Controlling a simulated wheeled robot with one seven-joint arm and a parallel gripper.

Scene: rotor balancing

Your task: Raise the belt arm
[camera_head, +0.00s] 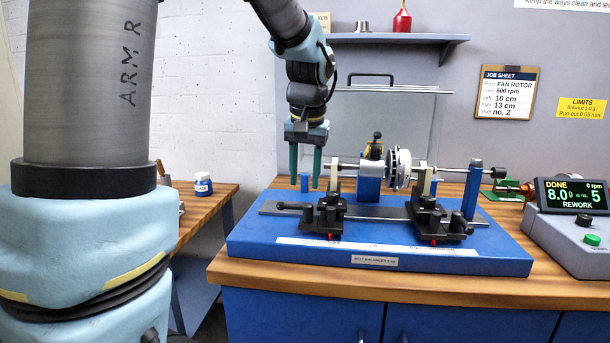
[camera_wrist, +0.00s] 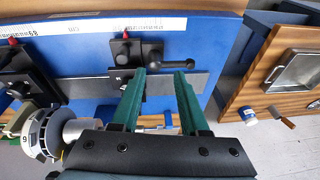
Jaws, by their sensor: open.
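My gripper (camera_head: 305,168) is open and empty, pointing down over the left end of the blue balancing machine. In the wrist view its two green fingers (camera_wrist: 160,74) stand apart, with a black lever handle showing past their tips. The white fan rotor (camera_head: 399,168) sits on its shaft over two black stands, right of my gripper; its edge shows in the wrist view (camera_wrist: 42,135). Behind it, a blue block (camera_head: 369,188) has a yellow-and-black part (camera_head: 374,150) on top, perhaps the belt arm; I cannot tell for sure. The belt itself is not clearly visible.
The left stand (camera_head: 325,212) and right stand (camera_head: 435,215) sit on a grey rail. A blue post (camera_head: 472,188) stands at the right. The display (camera_head: 572,196) reads DONE, 8.0 g at no. 5, REWORK. A clear panel with a handle (camera_head: 371,76) is behind.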

